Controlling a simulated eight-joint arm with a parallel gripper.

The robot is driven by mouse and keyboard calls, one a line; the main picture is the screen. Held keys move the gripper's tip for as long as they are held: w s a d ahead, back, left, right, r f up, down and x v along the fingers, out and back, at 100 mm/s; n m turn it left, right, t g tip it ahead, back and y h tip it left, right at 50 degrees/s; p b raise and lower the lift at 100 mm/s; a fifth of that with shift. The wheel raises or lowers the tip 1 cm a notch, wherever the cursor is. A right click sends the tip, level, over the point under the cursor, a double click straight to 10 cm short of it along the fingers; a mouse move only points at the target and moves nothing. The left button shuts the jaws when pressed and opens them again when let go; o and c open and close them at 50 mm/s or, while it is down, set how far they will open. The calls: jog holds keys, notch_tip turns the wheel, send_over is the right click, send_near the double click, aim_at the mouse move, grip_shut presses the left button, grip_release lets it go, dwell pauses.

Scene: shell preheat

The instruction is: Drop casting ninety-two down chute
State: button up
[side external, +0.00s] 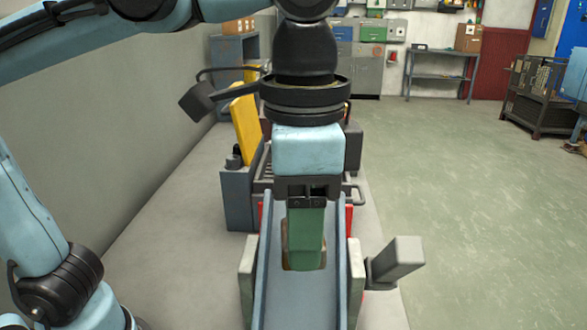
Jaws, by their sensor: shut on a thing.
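My gripper (304,258) points down over the grey-blue chute (306,303), between its two raised side walls. A green finger faces the camera and hides most of what is behind it. A tan-brown thing, seemingly the casting (287,261), shows as thin edges on both sides of the fingertip; my gripper is shut on it. No number can be read on it. I cannot tell whether the casting touches the chute floor.
A grey box-ended arm (398,262) sticks out right of the chute. A yellow panel (246,127) and a grey cabinet (238,198) stand behind left. A rack (540,92) stands far right. The green floor (470,200) on the right is clear.

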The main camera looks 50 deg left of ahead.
jog(key=shift+f, duration=3.4)
jog(key=o, duration=1.2)
notch_tip(320, 180, up, 12)
jog(key=shift+r, duration=0.1)
